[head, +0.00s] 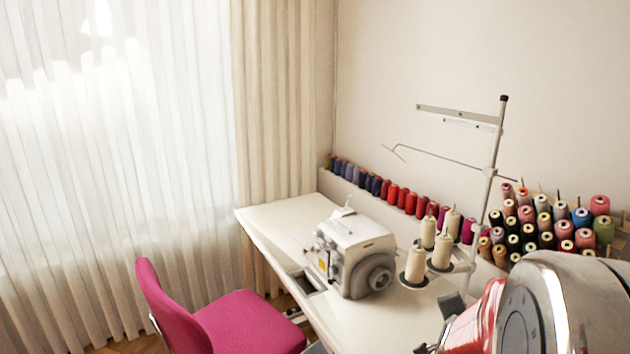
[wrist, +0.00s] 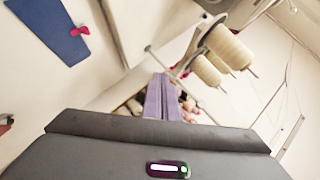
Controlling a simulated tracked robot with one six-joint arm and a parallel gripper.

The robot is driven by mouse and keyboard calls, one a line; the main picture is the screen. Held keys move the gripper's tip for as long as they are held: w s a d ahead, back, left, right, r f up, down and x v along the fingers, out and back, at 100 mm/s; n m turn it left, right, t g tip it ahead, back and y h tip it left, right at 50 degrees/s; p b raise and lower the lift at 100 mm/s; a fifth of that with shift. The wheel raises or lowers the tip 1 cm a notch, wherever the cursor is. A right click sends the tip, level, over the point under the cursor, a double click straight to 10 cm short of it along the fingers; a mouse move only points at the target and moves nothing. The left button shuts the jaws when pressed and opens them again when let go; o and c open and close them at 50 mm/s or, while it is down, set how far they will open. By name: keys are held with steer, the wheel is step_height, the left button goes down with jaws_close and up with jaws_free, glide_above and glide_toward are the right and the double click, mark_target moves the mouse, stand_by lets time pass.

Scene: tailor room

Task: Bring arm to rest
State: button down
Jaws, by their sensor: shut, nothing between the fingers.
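My gripper (wrist: 161,80) shows in the wrist view. Its two narrow purple-grey fingers lie side by side, shut and empty, beyond the dark housing with a small lit indicator. Cream thread cones stand beyond it, to the upper right. In the head view, my arm (head: 560,305) is folded large in the lower right corner, red and grey, close to the camera. The fingers cannot be made out there.
A white sewing table (head: 285,214) carries a sewing machine (head: 352,254) and cream cones (head: 415,263) under a thread stand (head: 490,180). Coloured spools (head: 545,225) line the wall. A magenta chair (head: 235,325) stands in front. Blue cloth (wrist: 52,28) shows at the wrist view's upper left.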

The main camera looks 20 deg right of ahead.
steer(key=a+r+n+y, duration=0.3)
steer(key=a+n, duration=0.2)
steer(key=a, duration=0.5)
steer(key=a+r+n+y, duration=0.3)
steer(key=a+n, duration=0.2)
steer(key=a, duration=0.6)
steer(key=s+a+r+n+g+y, duration=0.2)
steer(key=s+a+n, duration=0.7)
steer(key=s+a, duration=0.5)
steer(key=shift+s+r+n+g, duration=0.2)
steer(key=shift+s+n+g, duration=0.2)
steer(key=shift+s+g, duration=0.45)
